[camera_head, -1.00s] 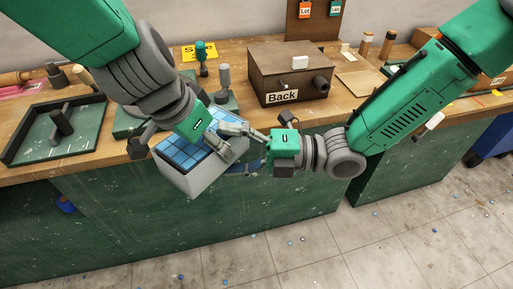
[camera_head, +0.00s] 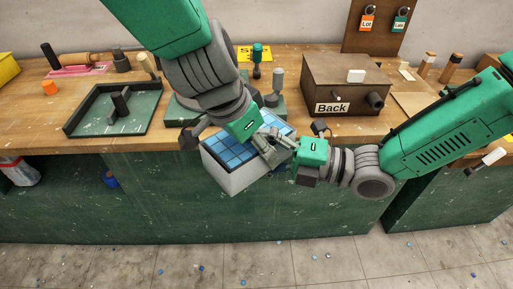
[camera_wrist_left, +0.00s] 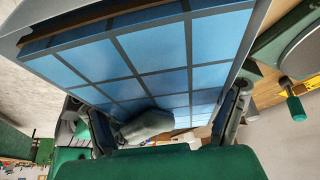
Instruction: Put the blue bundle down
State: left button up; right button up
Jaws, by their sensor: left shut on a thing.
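The blue bundle (camera_head: 232,152) is a pale block with a top of blue square tiles. It is tilted and hangs in front of the bench's front edge. My left gripper (camera_head: 262,146) reaches over it from above and is shut on it. In the left wrist view the blue tiles (camera_wrist_left: 150,50) fill the upper part, with the gripper's fingers (camera_wrist_left: 160,118) below. My right gripper (camera_head: 295,150) is close at the bundle's right side. Its fingers overlap the left gripper's there, so I cannot tell whether it touches the bundle or is open or shut.
The wooden bench (camera_head: 190,133) carries a dark green tray (camera_head: 85,130) at left, a brown box marked Back (camera_head: 345,78) at right, and a green base with upright tools behind the bundle. Bare wood lies between the tray and my left arm.

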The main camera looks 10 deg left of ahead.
pick_arm(q)
jog(key=shift+d+r, duration=0.25)
jog(key=shift+d, duration=0.1)
pick_arm(e)
jog(key=shift+f, duration=0.3)
pick_arm(q)
jog(key=o, duration=1.4)
pick_arm(e)
jog(key=shift+r, duration=0.1)
pick_arm(q)
jog(key=o, duration=0.3)
pick_arm(e)
jog(key=shift+c, duration=0.3)
pick_arm(q)
jog(key=shift+a+f, duration=0.1)
pick_arm(e)
jog(key=shift+r, duration=0.1)
jog(key=shift+c, duration=0.3)
